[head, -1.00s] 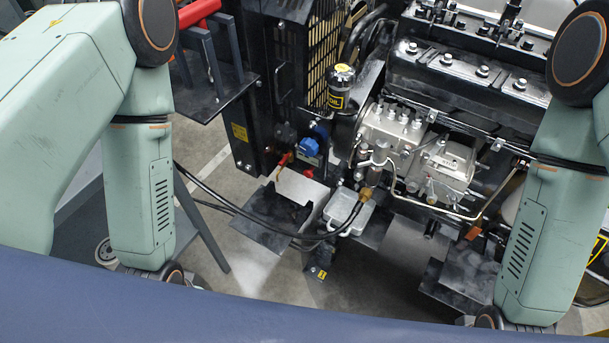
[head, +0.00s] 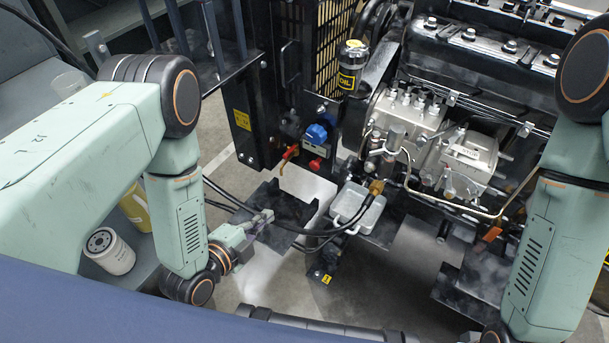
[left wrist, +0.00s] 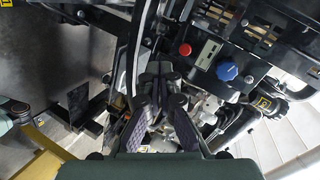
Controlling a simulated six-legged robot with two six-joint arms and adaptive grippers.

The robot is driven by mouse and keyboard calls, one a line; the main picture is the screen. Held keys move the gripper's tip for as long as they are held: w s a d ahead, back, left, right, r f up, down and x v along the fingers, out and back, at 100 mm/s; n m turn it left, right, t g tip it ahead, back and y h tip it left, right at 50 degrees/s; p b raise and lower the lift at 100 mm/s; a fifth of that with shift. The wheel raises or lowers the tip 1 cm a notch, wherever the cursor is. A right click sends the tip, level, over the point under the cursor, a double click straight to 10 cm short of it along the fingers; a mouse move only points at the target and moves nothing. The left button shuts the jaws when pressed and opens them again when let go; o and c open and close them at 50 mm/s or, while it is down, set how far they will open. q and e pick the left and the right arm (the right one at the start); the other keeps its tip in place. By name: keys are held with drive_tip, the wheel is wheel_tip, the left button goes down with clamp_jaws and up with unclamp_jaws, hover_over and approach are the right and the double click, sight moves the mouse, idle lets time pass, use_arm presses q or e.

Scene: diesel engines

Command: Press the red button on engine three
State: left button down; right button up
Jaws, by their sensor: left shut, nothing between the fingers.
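The engine's control panel shows a small red button (head: 316,164) just below a blue round knob (head: 316,133). In the left wrist view the red button (left wrist: 184,49) is above and right of the fingers, with the blue knob (left wrist: 227,71) farther right. My left gripper (head: 264,216) is shut and empty, below and to the left of the button and apart from it. Its dark fingers (left wrist: 160,72) fill the middle of the left wrist view. My right arm shows at the right of the head view, but its gripper does not. I see no engine number.
A red lever (head: 289,154) sits just left of the button. Black hoses (head: 270,222) loop below the panel, near my left gripper. A grey metal tray (head: 360,214) and the engine block (head: 428,125) stand to the right. A white filter (head: 108,250) is at the left.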

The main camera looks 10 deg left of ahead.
sight(312, 163)
use_arm(q)
drive_tip(key=shift+w+d+r+m+t+h+b, duration=0.15)
drive_tip(key=shift+w+r+m+t+h+b, duration=0.15)
drive_tip(key=shift+m+t, duration=0.35)
drive_tip(key=shift+w+d+r+m+t+h+b, duration=0.25)
drive_tip(key=shift+w+m+t+h, duration=0.1)
drive_tip(key=shift+m, duration=0.55)
drive_tip(key=shift+w+d+r+m+t+h+b, duration=0.1)
drive_tip(key=shift+w+r+m+t+h+b, duration=0.2)
drive_tip(key=shift+m+t, duration=0.35)
drive_tip(key=shift+w, duration=0.15)
drive_tip(key=b+x, duration=0.3)
drive_tip(key=x, duration=1)
drive_tip(key=shift+w+d+f+b, duration=0.15)
drive_tip(key=shift+w+d+b, duration=0.15)
drive_tip(key=shift+b, duration=0.1)
drive_tip(key=shift+w, duration=0.15)
